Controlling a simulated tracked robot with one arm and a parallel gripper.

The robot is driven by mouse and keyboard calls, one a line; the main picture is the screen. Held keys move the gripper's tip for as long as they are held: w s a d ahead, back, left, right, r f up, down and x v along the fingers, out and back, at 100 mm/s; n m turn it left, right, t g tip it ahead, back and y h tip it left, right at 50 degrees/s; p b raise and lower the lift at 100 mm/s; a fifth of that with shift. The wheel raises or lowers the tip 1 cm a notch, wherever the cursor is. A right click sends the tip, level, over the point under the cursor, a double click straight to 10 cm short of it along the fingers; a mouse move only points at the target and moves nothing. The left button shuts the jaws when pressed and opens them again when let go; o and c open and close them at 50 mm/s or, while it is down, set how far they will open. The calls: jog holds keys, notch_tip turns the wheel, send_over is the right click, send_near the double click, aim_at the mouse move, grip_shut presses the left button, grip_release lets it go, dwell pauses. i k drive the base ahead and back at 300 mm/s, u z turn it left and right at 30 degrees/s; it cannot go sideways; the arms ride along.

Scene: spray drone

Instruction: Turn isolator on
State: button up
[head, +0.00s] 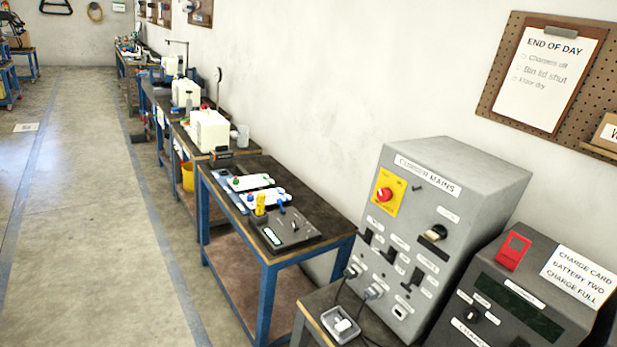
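A grey sloped mains panel (467,190), with a label that seems to read "CORNER MAINS", stands at the right on a bench. A red rotary knob on a yellow plate (386,191) is at its upper left; it looks like an isolator handle, but the small lettering is unreadable. A black knob (434,233) sits to its right, and dark rocker or lever switches (391,255) are below. I cannot tell the red knob's on or off position. My gripper is not in view.
A dark charger box (490,300) with a red tag and a "CHARGE CARD BATTERY TWO CHARGE FULL" card stands right of the panel.

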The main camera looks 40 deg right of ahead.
aim_at(384, 194)
jog(key=z, duration=0.2)
jog(key=i, duration=1.2)
jog(key=z, duration=0.75)
jog(key=i, duration=0.35)
jog(key=z, duration=0.35)
jog(key=k, duration=0.8)
jog(key=z, duration=0.2)
jog(key=i, duration=0.8)
jog(key=u, duration=0.05)
